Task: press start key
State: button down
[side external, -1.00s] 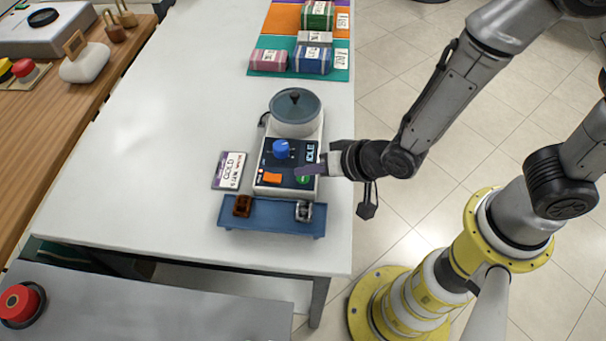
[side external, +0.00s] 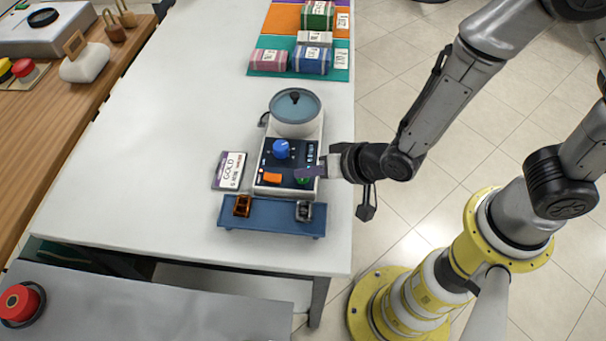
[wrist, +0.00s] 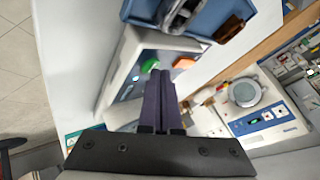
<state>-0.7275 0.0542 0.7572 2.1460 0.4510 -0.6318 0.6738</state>
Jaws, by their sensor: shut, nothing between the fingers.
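The machine (side external: 258,187) is a small white unit with a dark panel, a blue knob (side external: 281,149), an orange key (side external: 271,178) and a green key (side external: 303,181). The panel's display lettering is too small to read now.
A lidded round pot (side external: 295,108) sits at the machine's back. A blue tray (side external: 270,215) with a brown and a grey clip-like piece stands in front. A GOLD card (side external: 230,171) lies left. Folded bundles (side external: 311,60) lie behind. The white table (side external: 150,130) is clear further left.

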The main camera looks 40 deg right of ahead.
aim_at(308, 182)
dwell(0.5)
jog(key=shift+r, duration=0.7)
jog(key=shift+r, duration=0.15)
jog(key=shift+r, duration=2.35)
